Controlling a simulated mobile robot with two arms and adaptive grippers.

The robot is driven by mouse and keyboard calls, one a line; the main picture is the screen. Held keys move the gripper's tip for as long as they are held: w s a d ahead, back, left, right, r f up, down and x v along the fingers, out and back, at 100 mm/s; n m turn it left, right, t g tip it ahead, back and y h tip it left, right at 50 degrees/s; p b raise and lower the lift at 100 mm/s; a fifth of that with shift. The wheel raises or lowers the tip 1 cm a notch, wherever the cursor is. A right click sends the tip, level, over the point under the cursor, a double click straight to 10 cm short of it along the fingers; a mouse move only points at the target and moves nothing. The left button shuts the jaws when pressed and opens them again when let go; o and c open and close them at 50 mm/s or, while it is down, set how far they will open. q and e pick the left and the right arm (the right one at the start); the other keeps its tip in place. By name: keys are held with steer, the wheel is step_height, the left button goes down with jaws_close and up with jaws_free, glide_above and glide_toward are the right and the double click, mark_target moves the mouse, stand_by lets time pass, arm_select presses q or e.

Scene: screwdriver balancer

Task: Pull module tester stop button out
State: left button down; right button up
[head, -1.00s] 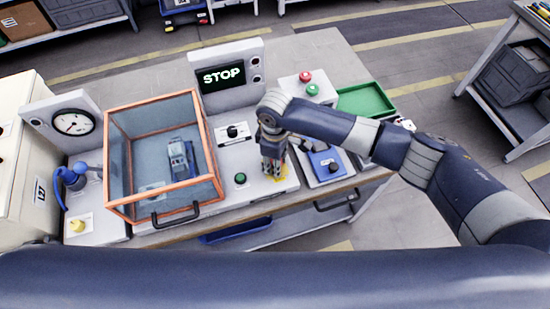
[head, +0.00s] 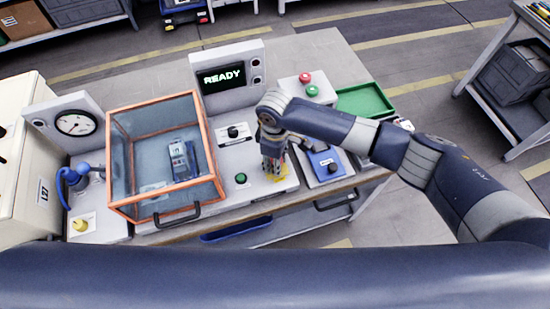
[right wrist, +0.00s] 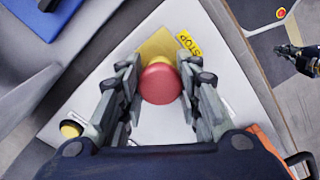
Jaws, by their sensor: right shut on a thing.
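The red stop button (right wrist: 160,85) sits on a yellow plate (right wrist: 157,45) labelled STOP in the right wrist view. My right gripper (right wrist: 160,76) is around it, with one finger on each side, shut on the button. In the head view my right gripper (head: 272,176) points down at the front right of the tester, and the button is hidden there behind the fingers. The tester screen (head: 224,78) reads READY. My left gripper (right wrist: 300,58) seems to hang at the right edge of the right wrist view, too small to tell its jaws.
An orange-framed clear box (head: 164,155) stands left of my right gripper. A green button (head: 241,178) and a black knob (head: 233,132) lie nearby. A blue fixture (head: 326,162) is close on the right. A green tray (head: 364,100) stands beyond it.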

steer(key=shift+w+r, duration=0.15)
steer(key=shift+r, duration=0.1)
steer(key=o, duration=1.2)
steer(key=shift+o, duration=0.2)
steer(key=shift+r+p, duration=0.2)
steer(key=shift+p, duration=0.35)
step_height(320, 180, up, 6)
steer(key=p, duration=0.6)
